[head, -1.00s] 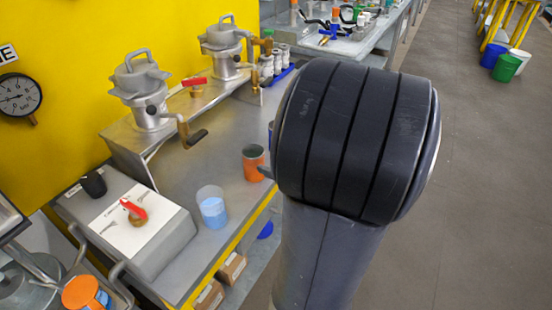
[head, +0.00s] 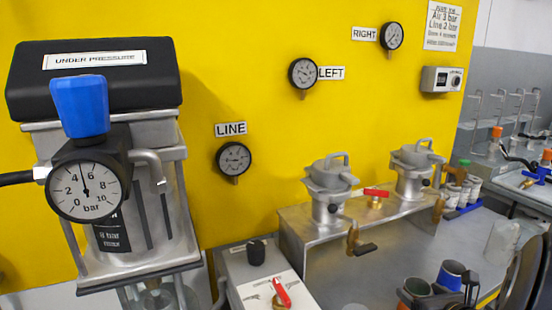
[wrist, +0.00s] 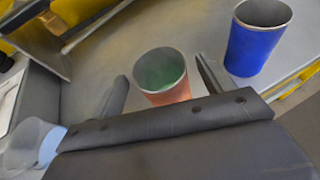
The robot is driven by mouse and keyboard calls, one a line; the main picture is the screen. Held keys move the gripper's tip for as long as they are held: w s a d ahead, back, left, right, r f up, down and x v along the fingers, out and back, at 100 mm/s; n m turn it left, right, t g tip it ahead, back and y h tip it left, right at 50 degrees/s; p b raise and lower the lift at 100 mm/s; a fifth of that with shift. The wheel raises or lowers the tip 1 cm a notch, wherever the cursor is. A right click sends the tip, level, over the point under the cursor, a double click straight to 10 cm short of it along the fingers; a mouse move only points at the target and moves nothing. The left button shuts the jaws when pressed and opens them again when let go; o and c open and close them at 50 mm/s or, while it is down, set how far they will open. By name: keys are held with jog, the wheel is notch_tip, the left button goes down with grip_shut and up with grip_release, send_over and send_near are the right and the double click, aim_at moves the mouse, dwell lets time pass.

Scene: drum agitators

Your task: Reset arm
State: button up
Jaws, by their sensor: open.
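My gripper (wrist: 163,88) is open in the wrist view, with one dark finger on each side of an orange cup (wrist: 168,96). The cup is upright, and its inside looks green. I cannot tell whether the fingers touch it. A blue cup (wrist: 256,45) stands just beyond the right finger. In the head view the orange cup (head: 404,303) and the blue cup (head: 450,270) show at the lower right, partly hidden by my dark arm. My fingertips are not clear there.
A clear cup with blue liquid (wrist: 45,148) is at the lower left of the wrist view. Two metal pots (head: 330,185) (head: 416,168) with valves stand on a raised shelf (head: 300,222). A red-handled valve (head: 281,292) sits on a box in front. The grey bench (head: 400,245) between is clear.

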aim_at(409, 286)
jog(key=x, duration=0.3)
jog(key=shift+s+f+b, duration=0.1)
jog(key=shift+f+b, duration=0.15)
jog(key=shift+b, duration=0.1)
jog(key=shift+r+p, duration=0.5)
jog(key=shift+r, duration=0.15)
jog(key=shift+s+r, duration=0.1)
jog(key=shift+r, duration=0.5)
